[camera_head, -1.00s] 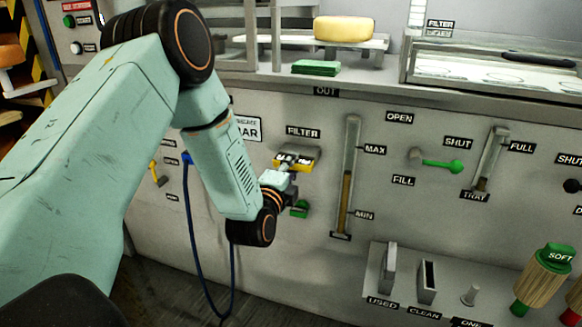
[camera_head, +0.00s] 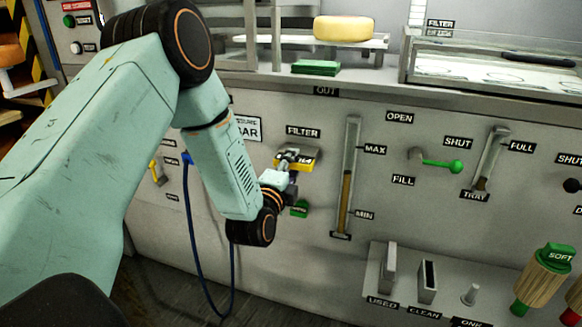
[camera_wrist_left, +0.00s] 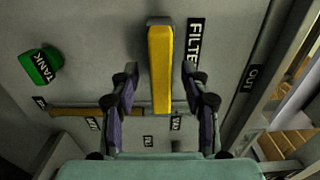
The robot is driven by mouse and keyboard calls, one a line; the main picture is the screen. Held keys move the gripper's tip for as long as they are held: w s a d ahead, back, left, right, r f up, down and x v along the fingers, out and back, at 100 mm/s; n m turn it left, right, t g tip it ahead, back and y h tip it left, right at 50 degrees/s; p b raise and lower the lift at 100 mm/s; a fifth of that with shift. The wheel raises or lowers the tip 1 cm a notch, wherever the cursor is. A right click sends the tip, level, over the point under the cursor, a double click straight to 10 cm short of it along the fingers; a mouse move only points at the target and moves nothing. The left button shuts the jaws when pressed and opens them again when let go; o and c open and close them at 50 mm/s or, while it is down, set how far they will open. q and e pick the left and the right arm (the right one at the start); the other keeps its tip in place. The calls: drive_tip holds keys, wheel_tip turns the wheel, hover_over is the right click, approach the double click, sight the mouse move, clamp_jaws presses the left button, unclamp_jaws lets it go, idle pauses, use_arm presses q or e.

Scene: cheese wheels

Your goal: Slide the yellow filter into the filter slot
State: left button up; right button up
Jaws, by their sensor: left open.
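The yellow filter (camera_head: 305,164) is at the panel just below the FILTER label (camera_head: 303,132). In the left wrist view the filter (camera_wrist_left: 160,70) is a long yellow bar beside the FILTER label, with a grey edge at its top end. How deep it sits in the slot cannot be told; the slot opening is hidden. My left gripper (camera_head: 287,166) is at the filter and partly covers it. In the wrist view its dark fingers (camera_wrist_left: 162,92) are open, one on each side of the filter, with visible gaps. My right gripper is not in view.
A green TANK knob (camera_wrist_left: 40,66) is near the filter; a green piece (camera_head: 299,208) shows below the gripper. The gauge tube (camera_head: 346,180) and green-handled lever (camera_head: 442,165) lie right. A blue hose (camera_head: 190,230) hangs left. A shelf with used and clean holders (camera_head: 427,283) juts out lower right.

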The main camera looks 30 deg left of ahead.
use_arm(q)
drive_tip(key=shift+s, duration=0.1)
drive_tip(key=v, duration=1.2)
